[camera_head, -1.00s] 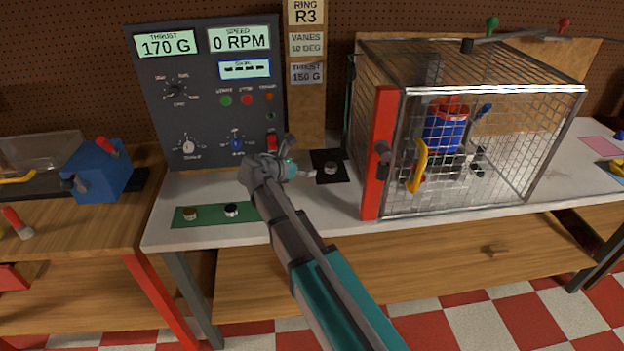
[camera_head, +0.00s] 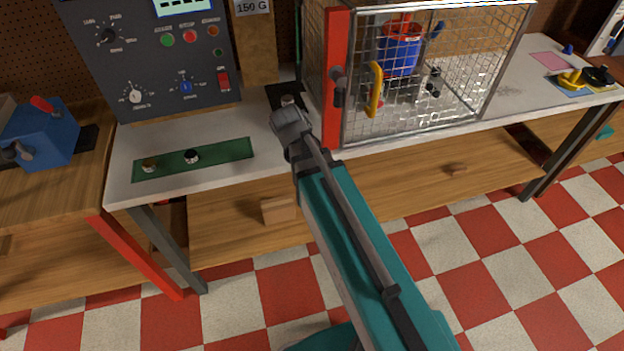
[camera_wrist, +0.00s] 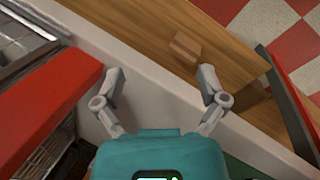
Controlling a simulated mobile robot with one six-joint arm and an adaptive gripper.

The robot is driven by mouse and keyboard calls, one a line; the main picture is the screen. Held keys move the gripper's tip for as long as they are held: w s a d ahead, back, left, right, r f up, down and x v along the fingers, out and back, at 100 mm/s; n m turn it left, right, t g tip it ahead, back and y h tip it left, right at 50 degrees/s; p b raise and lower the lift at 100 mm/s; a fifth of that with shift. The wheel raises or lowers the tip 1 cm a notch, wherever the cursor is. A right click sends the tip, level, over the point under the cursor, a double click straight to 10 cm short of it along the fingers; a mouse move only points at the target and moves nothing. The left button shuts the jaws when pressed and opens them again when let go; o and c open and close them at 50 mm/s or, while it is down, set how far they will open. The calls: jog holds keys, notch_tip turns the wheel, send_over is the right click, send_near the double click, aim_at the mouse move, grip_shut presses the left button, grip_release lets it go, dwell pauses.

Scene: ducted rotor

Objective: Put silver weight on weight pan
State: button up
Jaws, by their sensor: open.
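A silver weight (camera_head: 191,156) stands on the green mat (camera_head: 231,150) on the white bench, to the right of a brass-coloured weight (camera_head: 150,165). A black square pad (camera_head: 277,92) lies further back, left of the cage, with a small silvery round piece (camera_head: 288,100) on it. I cannot tell whether this is the weight pan. My gripper (camera_wrist: 160,73) is open and empty in the wrist view, its two fingers spread above the bench's front edge. In the head view the arm's end is just in front of the pad, right of the mat, and its fingertips are hard to make out.
The mesh cage (camera_head: 430,80) with a red post (camera_head: 337,75) and yellow handle (camera_head: 375,90) stands close to my gripper's right. The control panel (camera_head: 150,60) is behind the mat.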

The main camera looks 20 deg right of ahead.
jog(key=s+m+y, duration=0.1)
jog(key=s+m, duration=0.1)
jog(key=s+m+y, duration=0.1)
jog(key=s+m, duration=0.1)
jog(key=s+m+y, duration=0.1)
jog(key=m, duration=0.1)
jog(key=shift+s+a+f+g, duration=0.25)
jog(key=shift+s+f+g, duration=0.15)
dwell(1.9)
